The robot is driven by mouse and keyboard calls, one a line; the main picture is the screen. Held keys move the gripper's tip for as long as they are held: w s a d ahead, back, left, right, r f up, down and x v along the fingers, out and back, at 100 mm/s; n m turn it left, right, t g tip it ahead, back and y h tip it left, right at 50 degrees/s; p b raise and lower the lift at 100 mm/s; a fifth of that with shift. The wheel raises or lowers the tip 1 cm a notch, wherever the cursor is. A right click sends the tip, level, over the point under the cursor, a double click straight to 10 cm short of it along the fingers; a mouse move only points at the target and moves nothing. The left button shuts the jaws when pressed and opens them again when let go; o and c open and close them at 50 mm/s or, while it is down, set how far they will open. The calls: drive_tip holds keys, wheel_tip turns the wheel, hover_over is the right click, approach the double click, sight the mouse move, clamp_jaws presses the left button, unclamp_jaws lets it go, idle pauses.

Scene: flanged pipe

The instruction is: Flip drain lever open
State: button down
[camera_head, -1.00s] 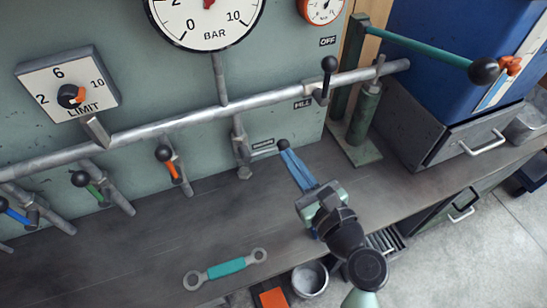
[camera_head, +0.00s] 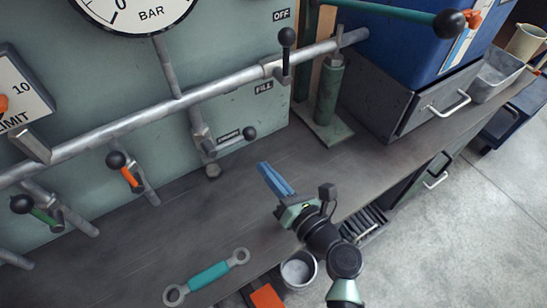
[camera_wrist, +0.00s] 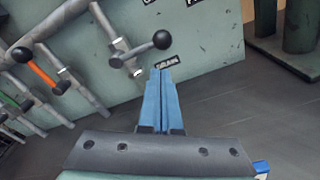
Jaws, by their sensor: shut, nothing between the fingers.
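The drain lever is a grey handle with a black ball knob (camera_head: 249,133), on a short vertical pipe below the main pipe. The tips are in front of and below the knob in the head view, with a visible gap. In the wrist view the fingertips (camera_wrist: 160,72) point at the label area.
An upright black-knobbed FILL lever (camera_head: 286,38) stands to the right on the main pipe (camera_head: 190,98). Orange (camera_head: 130,176) and green (camera_head: 42,215) levers are to the left. A wrench (camera_head: 208,275) lies on the bench. A green post (camera_head: 327,90) and drawer unit stand at right.

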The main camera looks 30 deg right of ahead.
drive_tip(key=w, duration=0.3)
drive_tip(key=w+b, duration=0.1)
drive_tip(key=w, duration=0.2)
drive_tip(key=shift+a+f, duration=0.2)
drive_tip(key=shift+s, duration=0.1)
drive_tip(key=shift+r+n+p, duration=0.25)
drive_tip(key=shift+n+p, duration=0.1)
drive_tip(key=shift+n, duration=0.05)
